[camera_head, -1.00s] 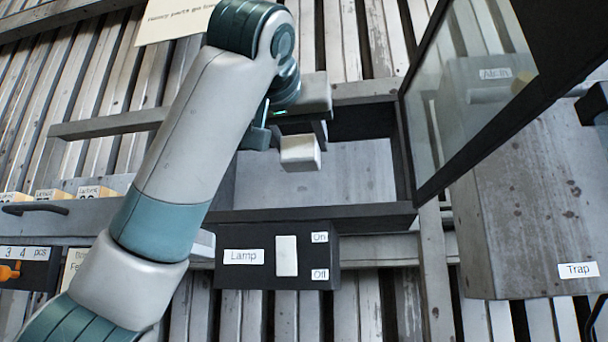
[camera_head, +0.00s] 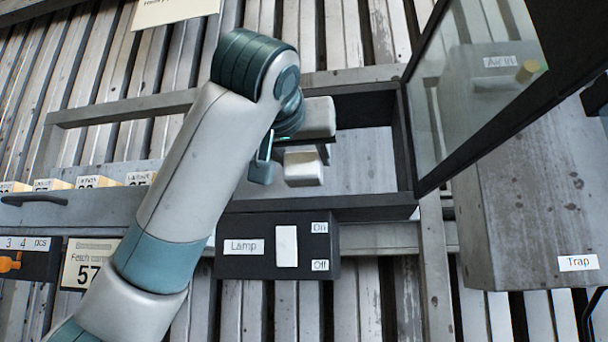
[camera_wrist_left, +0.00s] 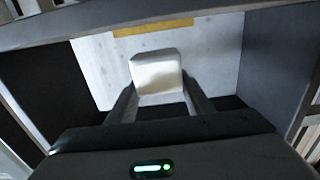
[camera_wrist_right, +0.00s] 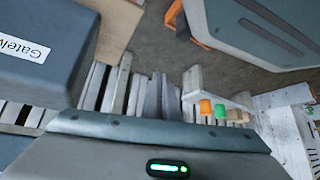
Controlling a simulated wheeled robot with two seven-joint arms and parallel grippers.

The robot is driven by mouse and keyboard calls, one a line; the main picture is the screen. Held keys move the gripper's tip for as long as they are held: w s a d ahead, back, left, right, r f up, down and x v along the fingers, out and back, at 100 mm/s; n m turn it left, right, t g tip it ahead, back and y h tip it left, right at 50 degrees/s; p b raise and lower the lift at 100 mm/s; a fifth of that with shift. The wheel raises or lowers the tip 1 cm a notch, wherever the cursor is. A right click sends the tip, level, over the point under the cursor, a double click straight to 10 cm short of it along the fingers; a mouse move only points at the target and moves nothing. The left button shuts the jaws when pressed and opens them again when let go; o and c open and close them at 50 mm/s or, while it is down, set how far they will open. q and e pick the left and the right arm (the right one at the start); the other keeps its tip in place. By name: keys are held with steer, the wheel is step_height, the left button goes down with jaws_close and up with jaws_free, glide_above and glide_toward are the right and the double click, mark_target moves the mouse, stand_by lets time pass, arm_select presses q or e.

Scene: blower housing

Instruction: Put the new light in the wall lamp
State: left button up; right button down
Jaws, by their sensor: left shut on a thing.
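My left gripper (camera_head: 295,160) is shut on a white block-shaped light (camera_head: 303,169). It holds the light in front of the open wall lamp box (camera_head: 360,207), which has a dark frame and pale back. In the left wrist view the light (camera_wrist_left: 157,74) sits between the two fingers (camera_wrist_left: 158,103), with the pale back and a yellow strip behind it. I cannot tell how deep the light is in the box. The lamp's glass door (camera_head: 470,85) stands open to the right. My right gripper (camera_wrist_right: 162,97) shows only in its wrist view, with its fingers close together and empty.
Below the box is a black Lamp switch panel (camera_head: 277,272) with a white rocker, marked On and Off. A grey Trap box (camera_head: 525,200) stands at right. A shelf with several labelled cartons (camera_head: 92,182) is at left. A GateM box (camera_wrist_right: 35,55) is near my right gripper.

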mark_target(301, 172)
arm_select(q)
steer(key=shift+f, duration=0.95)
steer(key=shift+w+f+p, duration=0.1)
steer(key=shift+f+p, duration=0.2)
steer(key=shift+p, duration=0.1)
steer(key=shift+w+f, duration=0.15)
steer(key=shift+f, duration=0.15)
arm_select(e)
steer(key=shift+g, duration=0.7)
steer(key=s, duration=0.1)
steer(key=s+d+f, duration=0.2)
steer(key=s, duration=0.1)
steer(key=shift+w+a, duration=0.1)
steer(key=shift+w, duration=0.05)
arm_select(q)
steer(key=shift+f, duration=0.15)
arm_select(e)
steer(key=shift+w+a+r, duration=0.3)
steer(key=shift+w+a, duration=0.1)
steer(key=shift+w, duration=0.25)
